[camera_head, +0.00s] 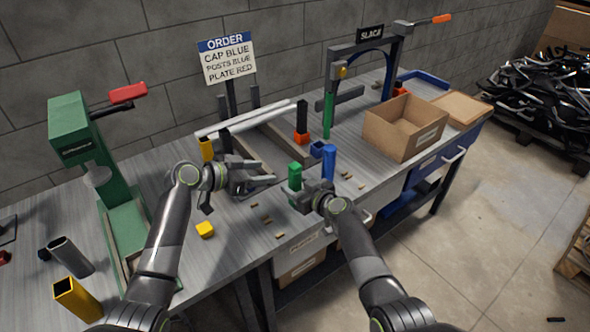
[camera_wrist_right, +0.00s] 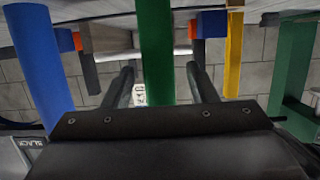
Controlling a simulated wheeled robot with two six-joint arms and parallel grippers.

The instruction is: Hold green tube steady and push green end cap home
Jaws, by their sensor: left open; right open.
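A green tube (camera_head: 294,176) stands upright on the workbench; in the right wrist view the green tube (camera_wrist_right: 155,50) shows between the two fingers of my right gripper (camera_wrist_right: 157,85), with gaps on both sides. My right gripper (camera_head: 303,196) is open in the head view and partly covers the tube's lower part. My left gripper (camera_head: 245,182) is open and empty, left of the tube and apart from it. I cannot make out a green end cap.
A blue tube (camera_head: 328,160) stands just right of the green one. Yellow block (camera_head: 205,230) and several small brown pegs lie in front. Green press (camera_head: 92,150) stands left, an open cardboard box (camera_head: 404,127) right. An order sign (camera_head: 227,58) stands behind.

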